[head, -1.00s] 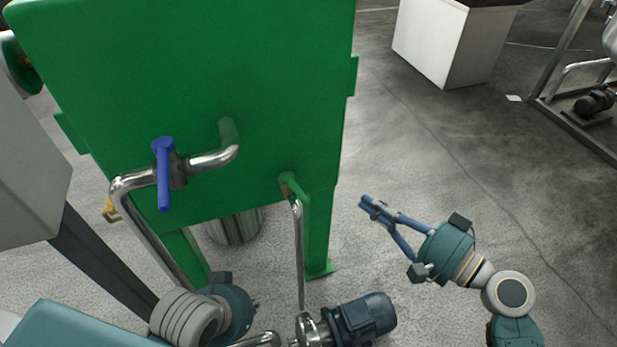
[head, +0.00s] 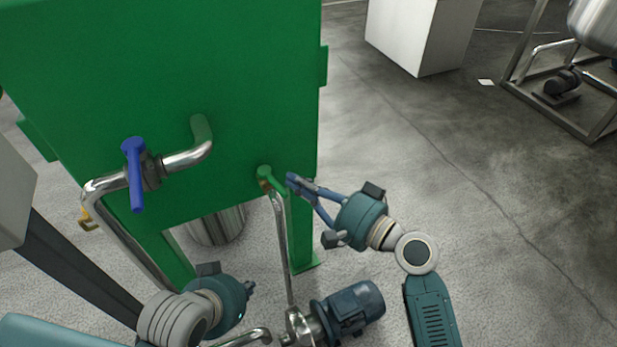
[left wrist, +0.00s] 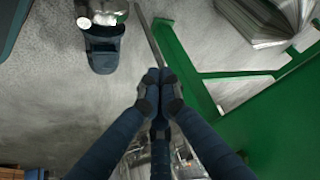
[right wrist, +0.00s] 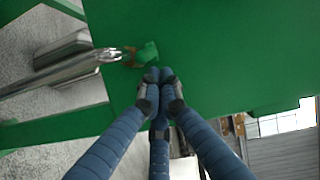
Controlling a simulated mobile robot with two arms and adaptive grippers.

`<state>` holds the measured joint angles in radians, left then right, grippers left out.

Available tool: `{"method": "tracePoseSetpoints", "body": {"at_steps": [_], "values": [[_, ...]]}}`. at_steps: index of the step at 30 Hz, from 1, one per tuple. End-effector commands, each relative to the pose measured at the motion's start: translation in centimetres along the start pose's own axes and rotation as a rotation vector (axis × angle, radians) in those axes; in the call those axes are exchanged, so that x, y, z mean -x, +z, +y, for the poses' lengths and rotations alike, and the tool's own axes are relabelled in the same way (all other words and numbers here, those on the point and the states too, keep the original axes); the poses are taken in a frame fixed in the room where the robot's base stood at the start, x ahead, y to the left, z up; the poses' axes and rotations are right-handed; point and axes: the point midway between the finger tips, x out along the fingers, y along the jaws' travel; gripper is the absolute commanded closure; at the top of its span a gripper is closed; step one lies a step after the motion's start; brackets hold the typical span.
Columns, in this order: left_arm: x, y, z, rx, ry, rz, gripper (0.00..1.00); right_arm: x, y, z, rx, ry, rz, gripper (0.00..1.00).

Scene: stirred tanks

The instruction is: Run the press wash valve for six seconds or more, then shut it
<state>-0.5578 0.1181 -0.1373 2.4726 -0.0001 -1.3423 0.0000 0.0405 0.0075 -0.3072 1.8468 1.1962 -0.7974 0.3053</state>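A small valve with a green lever (head: 272,180) sits on a thin steel pipe at the lower front of the green box (head: 200,70). A larger valve with a blue lever (head: 134,175) sits on a thicker pipe to its left. No label shows which is the press wash valve. My right gripper (head: 293,182) has its fingertips together, right beside the green lever's end; contact cannot be told. In the right wrist view, the green lever (right wrist: 147,53) is just beyond the fingertips (right wrist: 160,76). My left gripper (head: 250,290) is low and shut, empty, as the left wrist view (left wrist: 160,76) shows.
A dark motor and pump (head: 350,305) stand on the floor below the green valve. A yellow handle (head: 85,220) shows at the left pipe. A white box (head: 420,35) and a steel frame (head: 560,110) stand further off. The floor on the right is open.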

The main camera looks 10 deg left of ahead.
Motion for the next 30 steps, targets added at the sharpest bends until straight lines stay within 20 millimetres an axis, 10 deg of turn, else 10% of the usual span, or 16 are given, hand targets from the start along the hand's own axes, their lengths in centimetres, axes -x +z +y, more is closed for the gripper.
{"method": "tracePoseSetpoints", "body": {"at_steps": [30], "values": [[0.8, 3.4, -0.4, 0.004, -0.007, -0.130, 1.00, -0.2, 1.3, -0.2, 0.000, 0.000, 0.000, 1.00]]}}
